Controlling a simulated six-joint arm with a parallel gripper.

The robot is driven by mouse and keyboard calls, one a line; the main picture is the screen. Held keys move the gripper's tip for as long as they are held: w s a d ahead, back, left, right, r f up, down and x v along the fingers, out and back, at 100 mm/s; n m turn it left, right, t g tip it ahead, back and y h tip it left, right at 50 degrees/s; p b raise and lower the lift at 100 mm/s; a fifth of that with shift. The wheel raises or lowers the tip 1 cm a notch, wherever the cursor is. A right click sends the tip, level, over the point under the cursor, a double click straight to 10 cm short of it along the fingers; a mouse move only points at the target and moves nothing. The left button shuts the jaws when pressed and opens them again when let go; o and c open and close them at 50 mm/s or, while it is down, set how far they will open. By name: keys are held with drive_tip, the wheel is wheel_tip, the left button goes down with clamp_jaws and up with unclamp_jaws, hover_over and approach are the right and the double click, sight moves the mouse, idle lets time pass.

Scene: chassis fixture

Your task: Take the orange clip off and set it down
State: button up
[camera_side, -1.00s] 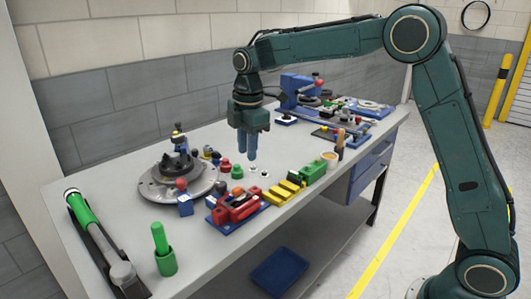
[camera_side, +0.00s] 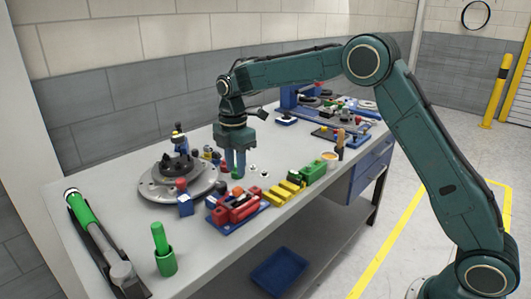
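I cannot single out an orange clip at this size. A red fixture (camera_side: 236,208) sits on a blue base plate (camera_side: 226,230) near the front edge of the bench, with dark and reddish parts on it too small to tell apart. My gripper (camera_side: 238,175) points straight down behind the red fixture. Its blue fingers are low over the bench, beside or in front of a small green piece (camera_side: 236,175) that they partly cover. I cannot tell whether the fingers touch it, or how far apart they are.
A round grey turntable fixture (camera_side: 152,190) stands to the left, with a blue block (camera_side: 185,206) by it. Yellow blocks (camera_side: 284,193) and a green block (camera_side: 315,171) lie to the right. A green cup (camera_side: 166,263) stands at the front left.

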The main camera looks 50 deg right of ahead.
sight(237, 188)
drive_tip(key=shift+f, duration=3.25)
clamp_jaws()
drive_tip(key=shift+r, duration=0.2)
drive_tip(key=shift+r, duration=0.35)
drive_tip(key=shift+r, duration=0.6)
drive_tip(key=shift+r, duration=1.4)
